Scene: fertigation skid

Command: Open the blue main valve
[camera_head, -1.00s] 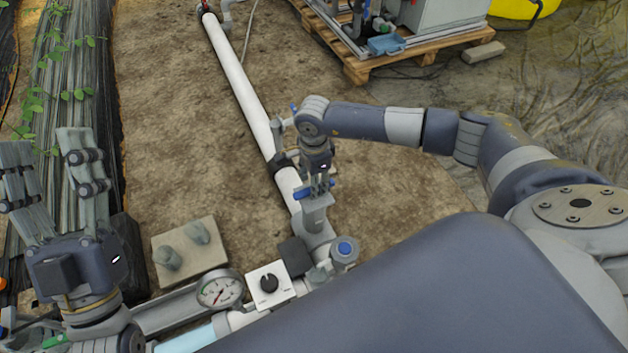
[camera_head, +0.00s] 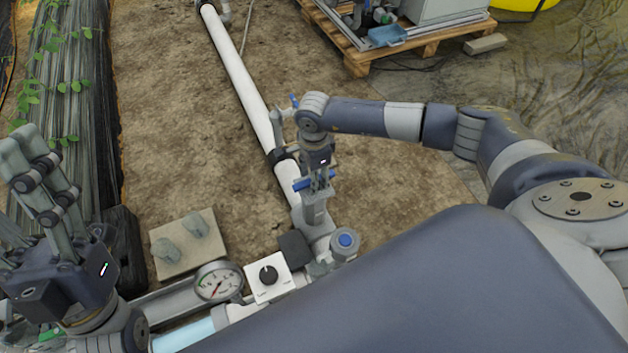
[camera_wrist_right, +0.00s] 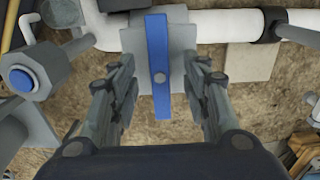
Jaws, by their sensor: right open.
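The blue main valve's bar handle (camera_wrist_right: 159,65) sits on a grey valve body (camera_wrist_right: 140,42) on the white pipe, upright in the right wrist view. My right gripper (camera_wrist_right: 163,72) is open, with one finger on each side of the handle and visible gaps between. In the head view the right gripper (camera_head: 316,186) is over the valve, and a blue end of the handle (camera_head: 301,184) shows beside its fingers. The rest of the handle is partly hidden there. My left gripper (camera_head: 38,165) is raised at the left edge, empty, fingers apart.
A round blue-capped fitting (camera_head: 345,239) stands close to the valve. A pressure gauge (camera_head: 218,282) and a white box with a black knob (camera_head: 269,276) are to its left. A pallet (camera_head: 358,62) stands at the back.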

